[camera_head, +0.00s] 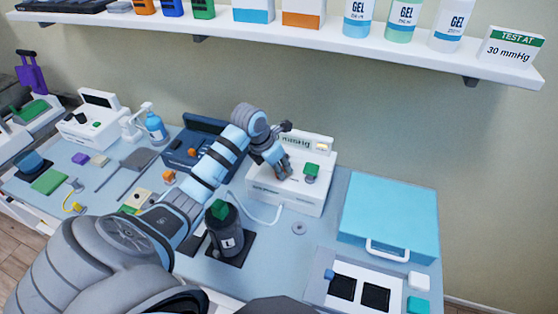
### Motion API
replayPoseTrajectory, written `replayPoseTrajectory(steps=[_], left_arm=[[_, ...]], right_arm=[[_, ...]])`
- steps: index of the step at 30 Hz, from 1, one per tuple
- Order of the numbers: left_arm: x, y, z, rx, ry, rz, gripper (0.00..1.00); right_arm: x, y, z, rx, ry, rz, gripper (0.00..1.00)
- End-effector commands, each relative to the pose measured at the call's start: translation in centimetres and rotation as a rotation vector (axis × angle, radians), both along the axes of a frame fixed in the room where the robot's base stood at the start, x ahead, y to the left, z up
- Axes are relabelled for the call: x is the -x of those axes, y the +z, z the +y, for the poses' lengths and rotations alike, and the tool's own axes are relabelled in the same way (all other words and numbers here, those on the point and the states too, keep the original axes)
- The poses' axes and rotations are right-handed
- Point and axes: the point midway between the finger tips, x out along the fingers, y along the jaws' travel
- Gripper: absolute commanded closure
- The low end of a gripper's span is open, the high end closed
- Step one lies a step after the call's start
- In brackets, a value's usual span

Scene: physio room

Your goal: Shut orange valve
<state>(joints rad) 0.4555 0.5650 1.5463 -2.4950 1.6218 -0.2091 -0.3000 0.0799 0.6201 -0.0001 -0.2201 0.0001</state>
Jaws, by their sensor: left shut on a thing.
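A white pressure unit (284,193) stands on the bench against the wall, with a small display partly hidden behind my wrist. A green knob (311,170) shows on the right of its top. My left gripper (284,172) points down onto the top of the unit, left of the green knob. Its fingers are shut on a small part there, in the place of a valve; fingers and wrist hide it, and I see no orange on it. My right gripper is out of view.
A dark bottle with a green cap (224,228) stands in front of the unit, close to my left arm, with a pale hose. A blue case (390,215) is at right. A shelf (330,45) with gel bottles and a "TEST AT 30 mmHg" sign (511,47) runs above.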

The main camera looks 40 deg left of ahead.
Motion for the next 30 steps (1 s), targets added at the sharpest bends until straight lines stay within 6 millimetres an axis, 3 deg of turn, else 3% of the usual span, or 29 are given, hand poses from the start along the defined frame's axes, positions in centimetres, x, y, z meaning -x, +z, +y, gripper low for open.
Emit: replayPoseTrajectory(steps=[30], left_arm=[[0.05,-0.04,-0.05,0.000,0.058,0.002,1.00]], right_arm=[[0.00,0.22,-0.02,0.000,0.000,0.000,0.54]])
